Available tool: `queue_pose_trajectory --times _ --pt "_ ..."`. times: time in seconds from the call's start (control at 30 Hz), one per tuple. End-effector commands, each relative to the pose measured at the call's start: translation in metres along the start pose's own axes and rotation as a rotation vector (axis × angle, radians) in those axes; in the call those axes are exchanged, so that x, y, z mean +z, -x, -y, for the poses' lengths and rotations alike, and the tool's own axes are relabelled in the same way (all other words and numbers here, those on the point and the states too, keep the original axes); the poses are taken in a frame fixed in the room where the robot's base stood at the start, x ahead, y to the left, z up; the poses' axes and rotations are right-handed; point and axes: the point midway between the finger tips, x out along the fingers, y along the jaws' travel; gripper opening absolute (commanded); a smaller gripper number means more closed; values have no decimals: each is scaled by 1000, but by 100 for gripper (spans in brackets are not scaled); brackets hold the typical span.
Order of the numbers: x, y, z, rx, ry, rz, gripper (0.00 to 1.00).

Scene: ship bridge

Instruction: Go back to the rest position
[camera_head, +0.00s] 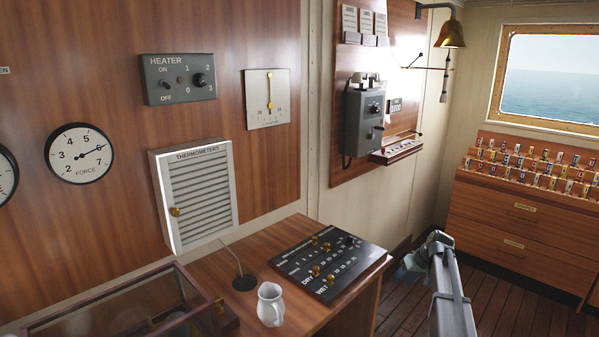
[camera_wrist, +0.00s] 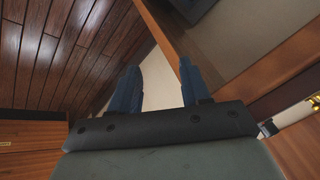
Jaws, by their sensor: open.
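In the wrist view my gripper (camera_wrist: 158,88) shows two blue fingers spread apart with nothing between them. It is open and empty. Beyond the fingers are the plank floor (camera_wrist: 60,45) and a wooden edge of the desk. In the head view my grey arm (camera_head: 448,290) reaches up from the bottom right, in front of the floor and to the right of the desk. The fingers are mostly hidden there behind the arm.
The desk (camera_head: 215,275) holds a white jug (camera_head: 270,304), a black switch panel (camera_head: 330,265) and a glass-topped case (camera_head: 120,310). A grey wall telephone (camera_head: 365,120) and brass bell (camera_head: 452,32) hang behind. A drawer cabinet (camera_head: 500,225) stands right. Floor between is clear.

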Motion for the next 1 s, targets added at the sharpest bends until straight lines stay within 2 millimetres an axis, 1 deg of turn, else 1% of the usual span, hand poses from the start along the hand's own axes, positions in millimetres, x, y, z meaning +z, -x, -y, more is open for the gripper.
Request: queue_pose_trajectory --times 0.03,0.1,0.17,0.2,0.27,0.3,0.37,0.4,0.47,0.5,0.67,0.7,0.77,0.8,0.97,1.0 --pt "20 -21 5 -2 -17 26 47" --pt "43 -46 9 0 -39 61 47" --pt "63 -67 14 1 -54 92 47" --pt "77 -81 18 3 -64 113 47" --pt "98 -100 23 6 -78 145 47" --pt "112 -112 27 7 -87 166 47" --pt "133 -130 33 12 -99 197 47" --pt "147 -141 37 15 -107 217 47" --pt "170 -157 43 20 -120 249 47" --pt "185 -168 47 24 -127 271 47" --pt "246 -203 63 42 -155 354 47" --pt "262 -211 68 46 -160 375 47" --pt "285 -221 74 56 -169 406 47" --pt "301 -228 78 61 -176 427 47" --pt "365 -249 94 87 -194 510 47" --pt "381 -253 98 94 -199 531 47"
